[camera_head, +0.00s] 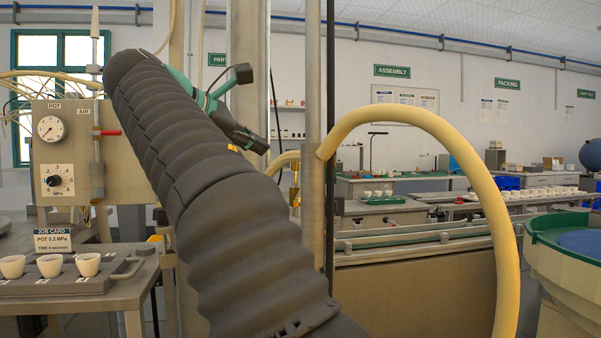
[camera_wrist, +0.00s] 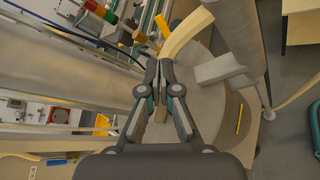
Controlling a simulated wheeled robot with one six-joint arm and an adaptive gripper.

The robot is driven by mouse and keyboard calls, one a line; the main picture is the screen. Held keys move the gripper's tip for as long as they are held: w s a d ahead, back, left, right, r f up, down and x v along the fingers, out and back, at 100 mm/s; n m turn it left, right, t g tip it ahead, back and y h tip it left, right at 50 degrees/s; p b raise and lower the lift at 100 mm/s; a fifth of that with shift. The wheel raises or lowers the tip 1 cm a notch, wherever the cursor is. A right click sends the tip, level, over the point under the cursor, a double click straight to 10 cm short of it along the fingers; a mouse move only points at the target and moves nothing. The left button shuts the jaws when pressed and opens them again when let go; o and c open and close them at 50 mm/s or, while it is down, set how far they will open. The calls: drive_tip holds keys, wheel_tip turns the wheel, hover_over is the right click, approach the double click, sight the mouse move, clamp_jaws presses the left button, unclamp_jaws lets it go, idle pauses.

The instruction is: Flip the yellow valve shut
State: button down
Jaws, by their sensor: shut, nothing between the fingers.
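My gripper (camera_head: 258,143) reaches out past the dark arm sleeve in the head view, in front of the metal column. In the wrist view my gripper (camera_wrist: 164,66) has its fingertips together, with nothing held. A small yellow lever (camera_wrist: 162,25) shows beyond the fingertips in the wrist view, beside a pale hose, apart from them. It looks like the yellow valve's handle. In the head view a small yellow piece (camera_head: 232,148) shows just below my gripper, partly hidden; I cannot tell whether it is the same handle. A brass fitting (camera_head: 294,192) sits lower, by the column.
A thick pale hose (camera_head: 440,127) arches to the right of the column (camera_head: 313,120). A panel (camera_head: 60,150) with a gauge, a knob and a red lever (camera_head: 110,132) stands at left. A job card (camera_head: 52,240) and white cups are on the table below.

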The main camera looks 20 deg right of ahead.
drive_tip(key=n, duration=0.5)
drive_tip(key=shift+s+a+f+y, duration=0.1)
drive_tip(key=shift+s+y, duration=0.15)
drive_tip(key=shift+y, duration=0.05)
drive_tip(key=b+x, duration=0.4)
drive_tip(key=x, duration=1)
drive_tip(key=shift+s+d, duration=0.15)
drive_tip(key=shift+d, duration=0.05)
